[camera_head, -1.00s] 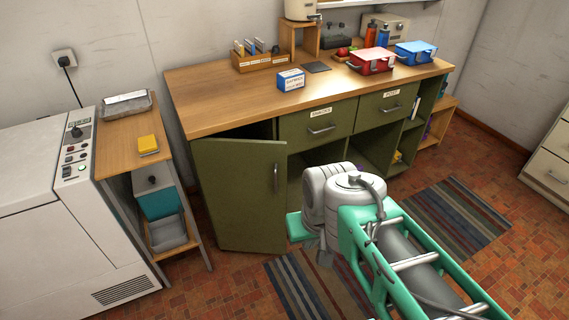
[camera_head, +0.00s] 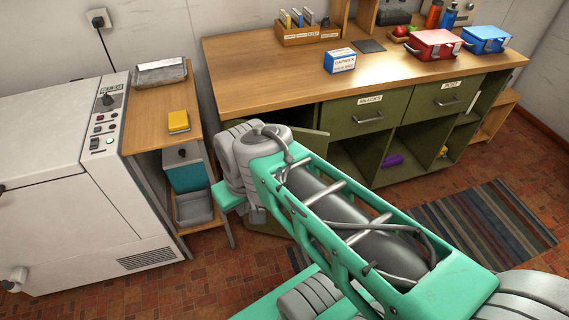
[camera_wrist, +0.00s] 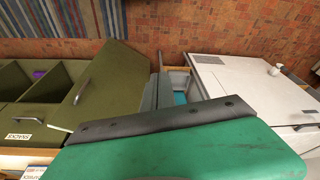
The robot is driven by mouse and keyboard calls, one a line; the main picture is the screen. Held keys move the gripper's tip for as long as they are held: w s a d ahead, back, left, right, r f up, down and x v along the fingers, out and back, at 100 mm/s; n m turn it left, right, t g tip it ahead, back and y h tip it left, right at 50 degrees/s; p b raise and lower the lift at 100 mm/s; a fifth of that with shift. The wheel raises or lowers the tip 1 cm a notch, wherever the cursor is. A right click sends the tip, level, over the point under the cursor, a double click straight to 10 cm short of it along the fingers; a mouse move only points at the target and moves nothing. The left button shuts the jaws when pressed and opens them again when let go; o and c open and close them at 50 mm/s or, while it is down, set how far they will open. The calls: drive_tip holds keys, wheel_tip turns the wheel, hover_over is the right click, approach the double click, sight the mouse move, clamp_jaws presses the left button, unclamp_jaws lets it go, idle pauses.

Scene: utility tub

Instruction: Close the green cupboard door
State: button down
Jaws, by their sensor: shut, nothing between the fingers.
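The olive-green cupboard door (camera_head: 312,146) stands ajar at the left end of the workbench. In the head view my arm covers most of it; its upper free corner shows, with a dark gap behind it. In the wrist view the door (camera_wrist: 125,82) slants across the left half, its bar handle (camera_wrist: 82,92) facing out. My gripper (camera_wrist: 160,88) is shut and empty, just right of the door in that picture; I cannot tell whether they touch.
The workbench (camera_head: 265,75) has drawers and open shelves right of the door. A narrow side table (camera_head: 150,110) and a white machine (camera_head: 60,150) stand to the left, close to my arm. A striped rug (camera_head: 480,225) lies on the floor at right.

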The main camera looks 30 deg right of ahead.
drive_tip(key=w+d+f+n+t+y, duration=0.1)
drive_tip(key=w+d+f+n, duration=0.15)
drive_tip(key=d, duration=0.45)
drive_tip(key=w+d+f+n, duration=0.2)
drive_tip(key=d+f+n, duration=0.1)
drive_tip(key=d, duration=0.3)
drive_tip(key=s+d+f+n+t+b, duration=0.1)
drive_tip(key=s+d+f+n+t, duration=0.1)
drive_tip(key=d, duration=0.6)
drive_tip(key=s+d+f+n+t, duration=0.1)
drive_tip(key=s+d+f+n, duration=0.1)
drive_tip(key=d, duration=0.5)
drive_tip(key=w+d+f, duration=0.2)
drive_tip(key=w+f, duration=0.5)
drive_tip(key=w, duration=0.2)
drive_tip(key=shift+w+f+h, duration=0.15)
drive_tip(key=shift+f+h, duration=0.15)
drive_tip(key=shift+w+d, duration=0.1)
drive_tip(key=shift+d, duration=0.05)
